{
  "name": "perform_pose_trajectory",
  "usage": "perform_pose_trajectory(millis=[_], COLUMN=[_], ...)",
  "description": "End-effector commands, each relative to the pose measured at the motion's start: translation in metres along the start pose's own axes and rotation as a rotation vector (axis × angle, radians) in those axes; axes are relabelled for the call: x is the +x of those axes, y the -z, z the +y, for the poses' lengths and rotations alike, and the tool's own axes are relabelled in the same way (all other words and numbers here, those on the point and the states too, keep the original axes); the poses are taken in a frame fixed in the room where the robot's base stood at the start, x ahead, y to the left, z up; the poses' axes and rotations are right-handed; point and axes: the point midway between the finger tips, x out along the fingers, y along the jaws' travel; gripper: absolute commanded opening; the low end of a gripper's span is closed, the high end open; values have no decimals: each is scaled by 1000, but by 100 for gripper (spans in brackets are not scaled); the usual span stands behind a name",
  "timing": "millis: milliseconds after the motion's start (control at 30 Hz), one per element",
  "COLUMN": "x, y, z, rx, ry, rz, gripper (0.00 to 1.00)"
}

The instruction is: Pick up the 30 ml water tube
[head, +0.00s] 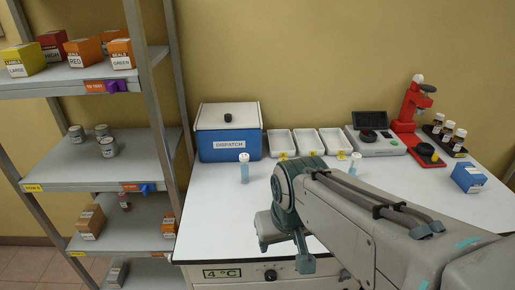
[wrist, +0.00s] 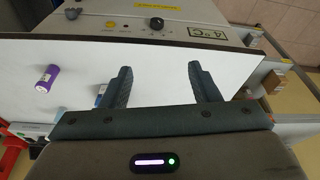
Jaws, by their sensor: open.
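A light-blue tube with a white cap (head: 244,168) stands upright on the white table in front of the dispatch box. A second similar tube (head: 355,163) stands further right, partly hidden by my arm. Their volume marks are too small to read, so I cannot tell which is the 30 ml water tube. My gripper (wrist: 161,70) is open and empty over the table, with bare white surface between its fingers. In the wrist view a purple-bodied tube (wrist: 46,78) is left of the fingers, and a small blue object (wrist: 101,95) shows beside the left finger.
The blue dispatch box (head: 229,143), white trays (head: 308,142), a scale (head: 377,145), a red instrument (head: 411,105) and a bottle rack (head: 446,138) line the table's back. A blue box (head: 468,177) is at right. A shelf unit (head: 96,180) stands left. The table's front left is clear.

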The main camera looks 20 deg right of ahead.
Motion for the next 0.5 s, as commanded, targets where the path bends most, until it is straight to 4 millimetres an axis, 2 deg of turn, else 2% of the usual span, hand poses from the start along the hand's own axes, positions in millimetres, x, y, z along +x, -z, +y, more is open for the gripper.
perform_pose_trajectory(millis=[167, 333, 500], x=[-10, -12, -2], y=[54, 137, 217], z=[-2, 1, 2], rx=[15, 70, 119], ry=[-6, -25, -43], rz=[15, 45, 76], gripper=[56, 56, 56])
